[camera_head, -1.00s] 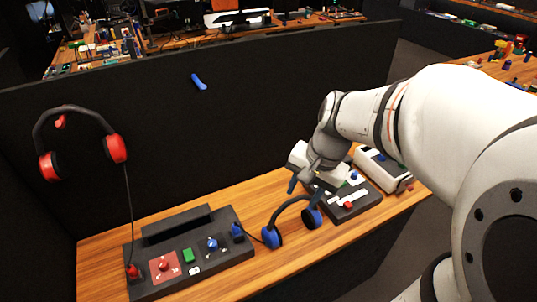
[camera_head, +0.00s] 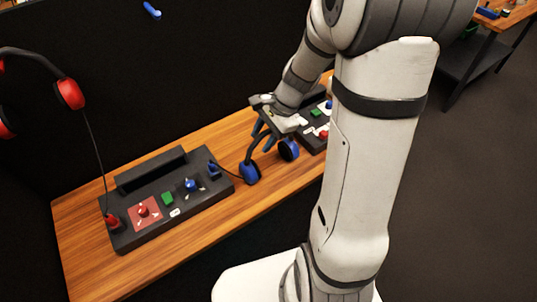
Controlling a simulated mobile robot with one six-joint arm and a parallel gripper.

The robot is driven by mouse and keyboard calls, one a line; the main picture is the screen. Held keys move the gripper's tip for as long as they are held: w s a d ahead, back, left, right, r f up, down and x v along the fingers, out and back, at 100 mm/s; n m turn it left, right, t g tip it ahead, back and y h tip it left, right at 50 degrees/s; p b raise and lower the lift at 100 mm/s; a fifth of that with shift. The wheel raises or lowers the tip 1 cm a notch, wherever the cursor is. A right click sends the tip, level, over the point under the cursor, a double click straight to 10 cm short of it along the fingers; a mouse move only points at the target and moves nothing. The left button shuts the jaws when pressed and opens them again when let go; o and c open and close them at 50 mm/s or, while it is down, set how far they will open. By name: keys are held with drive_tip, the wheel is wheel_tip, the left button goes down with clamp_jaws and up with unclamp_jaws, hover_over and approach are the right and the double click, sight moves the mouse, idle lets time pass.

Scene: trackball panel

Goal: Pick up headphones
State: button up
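Blue-cupped headphones with a dark band stand on the wooden desk, with the left cup (camera_head: 250,173) and right cup (camera_head: 289,149) both showing. A cable runs from the left cup to the panel. My gripper (camera_head: 264,136) is at the top of their band, its fingers pointing down and apart, one to each side of the band. Whether they touch it I cannot tell. Red-cupped headphones (camera_head: 70,94) hang on the black partition at the left, partly out of view, with a cable down to the panel.
A black control panel (camera_head: 130,234) with a red square, a green button and a blue knob lies on the desk (camera_head: 80,268) at the left. A second panel (camera_head: 313,140) is partly hidden behind my arm. A blue peg (camera_head: 152,10) sticks out of the partition.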

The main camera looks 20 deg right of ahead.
drive_tip(key=shift+a+f, duration=0.1)
drive_tip(key=shift+f, duration=0.15)
drive_tip(key=shift+c, duration=0.4)
clamp_jaws()
